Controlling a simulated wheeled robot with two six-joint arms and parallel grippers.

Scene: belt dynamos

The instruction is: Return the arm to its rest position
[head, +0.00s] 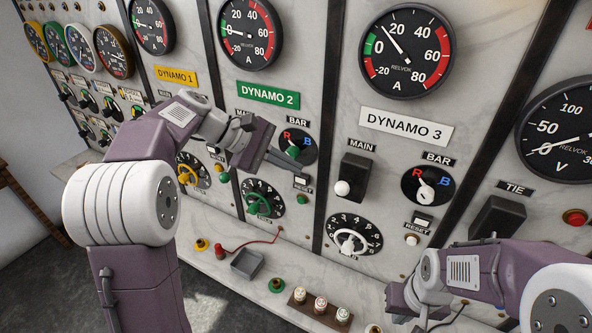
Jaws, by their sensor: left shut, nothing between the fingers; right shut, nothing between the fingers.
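My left gripper (288,164) is shut and empty. It is in front of the DYNAMO 2 panel, beside the green BAR knob (292,152) and partly over the area below its MAIN label. I cannot tell whether it touches the panel. My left arm (125,205) reaches up from the lower left and bends over toward the right. My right gripper (432,318) is low at the right, near the ledge and below the DYNAMO 3 controls, partly cut by the bottom edge. It holds nothing that I can see.
The marble board carries gauges, switches and dials. DYNAMO 3 has a white-knobbed MAIN lever (342,188), a white BAR knob (425,188) and a white dial handle (348,241). The ledge holds a grey tray (247,264), a red-plugged lead (220,253) and a fuse block (318,308).

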